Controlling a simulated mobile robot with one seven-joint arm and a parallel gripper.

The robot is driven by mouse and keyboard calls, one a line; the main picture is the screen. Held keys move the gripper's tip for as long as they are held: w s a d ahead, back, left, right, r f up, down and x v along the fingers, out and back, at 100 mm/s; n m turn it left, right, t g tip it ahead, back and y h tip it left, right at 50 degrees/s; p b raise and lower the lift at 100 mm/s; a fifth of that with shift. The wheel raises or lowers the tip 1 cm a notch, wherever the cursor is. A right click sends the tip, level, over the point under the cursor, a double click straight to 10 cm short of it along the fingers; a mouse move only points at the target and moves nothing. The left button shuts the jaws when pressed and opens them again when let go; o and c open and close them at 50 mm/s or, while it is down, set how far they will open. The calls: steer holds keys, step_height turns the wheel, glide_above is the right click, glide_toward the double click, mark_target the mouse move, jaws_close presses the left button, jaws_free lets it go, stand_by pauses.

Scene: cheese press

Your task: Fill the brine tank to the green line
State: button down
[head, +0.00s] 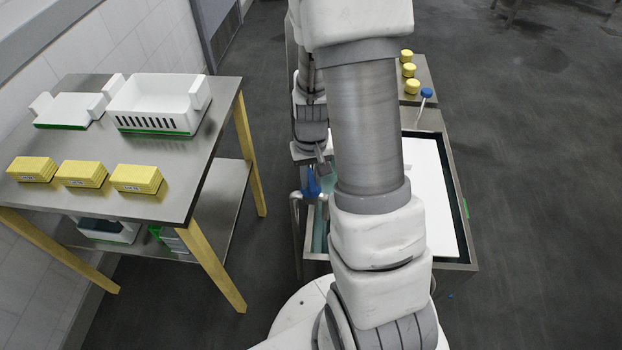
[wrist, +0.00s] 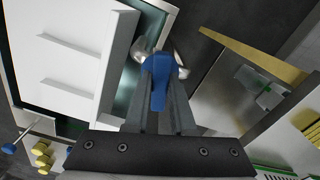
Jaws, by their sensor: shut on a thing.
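The brine tank (head: 460,266) stands in front of me, largely hidden behind my arm. A white board (head: 425,190) covers much of its top. A strip of teal shows inside at its left (head: 320,238) and in the wrist view (wrist: 128,75); I cannot tell the liquid level, and no green line shows inside. A metal tap pipe (head: 296,215) rises at the tank's left edge, with a blue tap lever (head: 311,184) above it. My gripper (wrist: 160,75) is shut on this blue lever (wrist: 159,82), its fingers on either side of it.
A steel table (head: 150,145) at the left holds white moulds (head: 160,103) and yellow blocks (head: 82,174). Behind the tank, a steel top bears yellow rounds (head: 409,70). A blue-knobbed rod (head: 426,93) stands at the tank's far edge. Floor on the right is clear.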

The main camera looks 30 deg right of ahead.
mark_target(311, 179)
steer(key=shift+m, duration=1.9)
steer(key=c, duration=0.8)
jaws_free()
steer(key=shift+o, duration=0.2)
steer(key=shift+r, duration=0.1)
step_height(311, 179, up, 17)
steer(key=shift+r+p, duration=0.15)
steer(key=shift+p, duration=0.3)
